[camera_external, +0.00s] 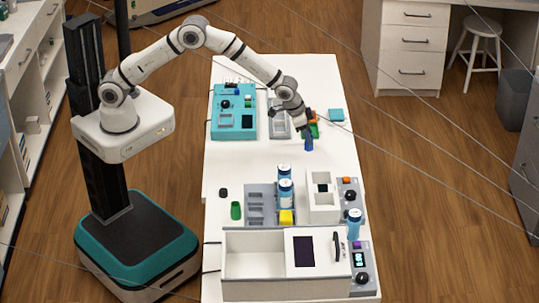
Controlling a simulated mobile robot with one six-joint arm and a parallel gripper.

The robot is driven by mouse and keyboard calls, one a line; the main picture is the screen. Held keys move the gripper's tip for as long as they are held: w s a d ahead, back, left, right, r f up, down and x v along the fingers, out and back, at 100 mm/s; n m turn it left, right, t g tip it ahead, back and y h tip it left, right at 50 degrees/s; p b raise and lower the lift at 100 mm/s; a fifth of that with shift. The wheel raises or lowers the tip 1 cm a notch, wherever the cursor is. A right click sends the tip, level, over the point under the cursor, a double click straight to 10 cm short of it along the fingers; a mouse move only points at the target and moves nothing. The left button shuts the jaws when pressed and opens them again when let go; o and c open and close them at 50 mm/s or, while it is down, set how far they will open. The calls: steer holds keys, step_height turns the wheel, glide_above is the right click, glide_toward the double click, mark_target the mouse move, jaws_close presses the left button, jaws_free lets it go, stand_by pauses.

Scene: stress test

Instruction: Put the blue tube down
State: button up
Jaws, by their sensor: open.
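The blue tube (309,145) is a small dark blue piece directly below my gripper (307,133), over the white table (265,165). It looks roughly upright. My gripper points down at the tube's top and is open; at this size I cannot tell whether its fingers touch the tube. I also cannot tell for certain whether the tube's lower end rests on the table.
Green and orange pieces (314,130) sit right beside my gripper. Blue-labelled bottles (285,192) and a white box (268,261) stand nearer. The mid-table is clear.

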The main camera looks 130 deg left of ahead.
steer(key=b+v, duration=0.1)
steer(key=v, duration=0.9)
steer(key=shift+s+r, duration=0.1)
steer(key=shift+r, duration=0.05)
steer(key=s+d+r+m+h, duration=0.1)
steer(key=s+d+r+m, duration=0.2)
steer(key=d, duration=0.5)
steer(key=s+d+r, duration=0.4)
steer(key=d, duration=0.5)
steer(key=s+d+r+m+h, duration=0.1)
steer(key=s+d+r+m, duration=0.2)
steer(key=d, duration=0.5)
steer(key=s+d+m, duration=0.1)
steer(key=s+d, duration=0.6)
steer(key=s, duration=0.3)
steer(key=s+d+m+h, duration=0.1)
steer(key=s+d+m, duration=0.1)
steer(key=s+d, duration=0.5)
steer(key=s+f, duration=0.1)
steer(key=s, duration=0.1)
steer(key=shift+s+d, duration=0.35)
steer(key=shift+s, duration=0.05)
